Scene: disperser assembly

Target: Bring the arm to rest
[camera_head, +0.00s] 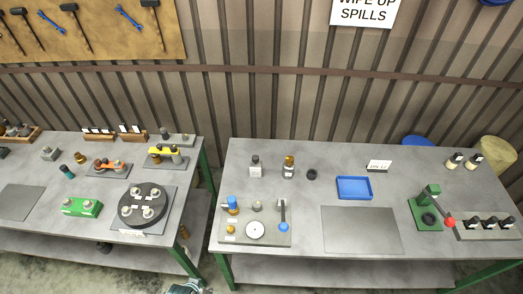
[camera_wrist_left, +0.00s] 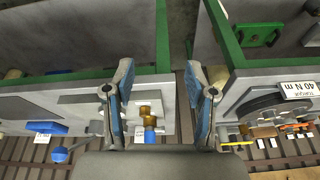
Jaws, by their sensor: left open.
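My left gripper (camera_wrist_left: 162,85) is open in the left wrist view, with its two blue-grey fingers apart and nothing between them. It hangs in front of the gap between the two benches, clear of both. In the head view a small part of what looks like this gripper (camera_head: 187,287) shows at the bottom edge, mostly cut off. My right gripper is in neither view.
The right bench (camera_head: 300,200) holds a dispenser fixture plate (camera_head: 270,238), a blue tray (camera_head: 354,188) and a green press (camera_head: 427,208). The left bench (camera_head: 110,175) holds a black round fixture (camera_head: 143,206) and a green block (camera_head: 82,207). Green legs flank the gap.

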